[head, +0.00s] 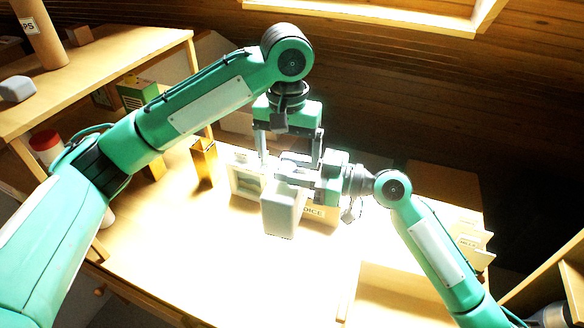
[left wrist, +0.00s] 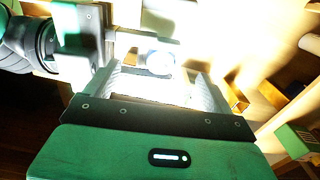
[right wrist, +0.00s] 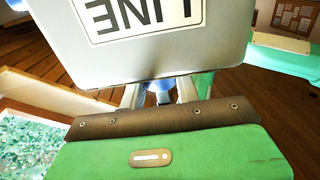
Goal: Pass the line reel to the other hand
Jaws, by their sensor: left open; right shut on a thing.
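The line reel (head: 280,212) is a pale grey block, held over the desk. In the right wrist view its large face, printed LINE (right wrist: 145,12), fills the top. My right gripper (head: 300,176) comes in from the right and is shut on the line reel; a bluish part shows between its fingers in the right wrist view (right wrist: 160,90). My left gripper (head: 290,155) points down just above the reel and right gripper, fingers apart. In the left wrist view a round pale part (left wrist: 157,58) shows between the open fingers; whether they touch it I cannot tell.
A gold open-topped holder (head: 203,163) stands left on the bright desk (head: 200,265). A pale framed box (head: 243,178) and a sign partly reading DICE (head: 316,211) stand behind the reel. A shelf (head: 95,75) is at left, upright cards (head: 472,240) at right. The front desk is clear.

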